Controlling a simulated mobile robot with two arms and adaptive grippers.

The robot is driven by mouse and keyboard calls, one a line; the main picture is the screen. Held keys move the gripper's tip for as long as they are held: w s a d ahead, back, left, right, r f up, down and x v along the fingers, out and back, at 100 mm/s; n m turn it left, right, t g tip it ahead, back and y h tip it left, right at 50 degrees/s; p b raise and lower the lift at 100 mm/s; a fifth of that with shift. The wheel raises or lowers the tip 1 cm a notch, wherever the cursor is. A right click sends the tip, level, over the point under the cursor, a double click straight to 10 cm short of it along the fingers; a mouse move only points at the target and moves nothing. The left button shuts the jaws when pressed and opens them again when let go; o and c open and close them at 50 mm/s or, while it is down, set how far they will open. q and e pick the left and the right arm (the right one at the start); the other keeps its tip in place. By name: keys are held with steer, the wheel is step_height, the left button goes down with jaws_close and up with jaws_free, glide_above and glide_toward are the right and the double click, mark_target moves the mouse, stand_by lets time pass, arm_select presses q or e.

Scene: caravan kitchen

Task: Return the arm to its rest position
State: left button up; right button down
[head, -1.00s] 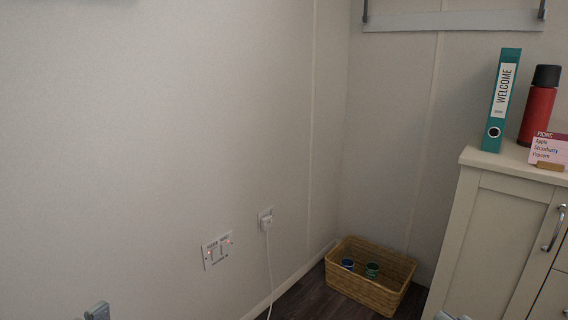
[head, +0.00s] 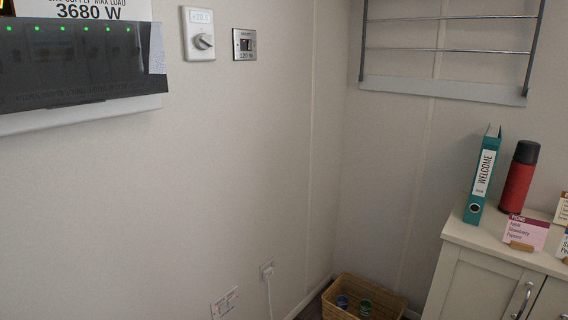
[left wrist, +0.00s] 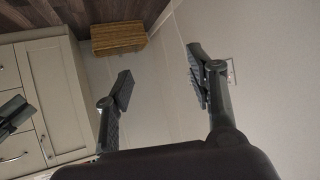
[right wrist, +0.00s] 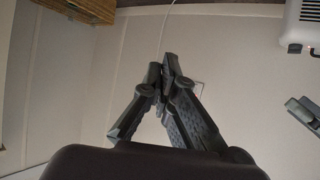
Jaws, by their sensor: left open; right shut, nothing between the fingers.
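My left gripper (left wrist: 160,78) shows in the left wrist view with its two fingers spread wide and nothing between them. My right gripper (right wrist: 165,75) shows in the right wrist view with its fingertips together and nothing held. Neither gripper shows in the head view now. Part of my other gripper shows at the left edge of the left wrist view and at the right edge of the right wrist view. Both grippers are in free air, apart from the walls and furniture as far as I can see.
A wicker basket (head: 378,285) with cups stands in the floor corner. A cream cabinet (head: 470,262) at right bears a teal binder (head: 482,178), a red flask (head: 517,180) and small cards. A dark panel with green lights (head: 75,62) and a thermostat (head: 199,34) are on the left wall.

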arm_select(q)
steer(key=s+a+f+g+y+p, duration=0.1)
steer(key=s+a+f+g+p, duration=0.1)
steer(key=s, duration=0.8)
steer(key=s+a+f+g+y+p, duration=0.1)
steer(key=s+a+f+g+p, duration=0.2)
steer(key=s, duration=0.7)
steer(key=s+a+f+g+y+p, duration=0.1)
steer(key=s+g+p, duration=0.4)
steer(key=s, duration=0.6)
steer(key=a+f, duration=0.1)
steer(key=a, duration=0.1)
steer(key=shift+a+f+n+g, duration=0.3)
steer(key=shift+a+f+g, duration=0.1)
arm_select(e)
steer(key=s+d+f+g+h, duration=0.1)
steer(key=s+d+f+g, duration=0.1)
steer(key=s, duration=0.8)
steer(key=s+d+f+g+h, duration=0.1)
steer(key=s+d+f+g, duration=0.2)
steer(key=s, duration=0.7)
steer(key=s+d+f+g+h, duration=0.1)
steer(key=s+d+f+g, duration=0.2)
steer(key=s, duration=0.8)
steer(key=g, duration=0.2)
steer(key=shift+d+m+g, duration=0.3)
steer(key=shift+d+g, duration=0.1)
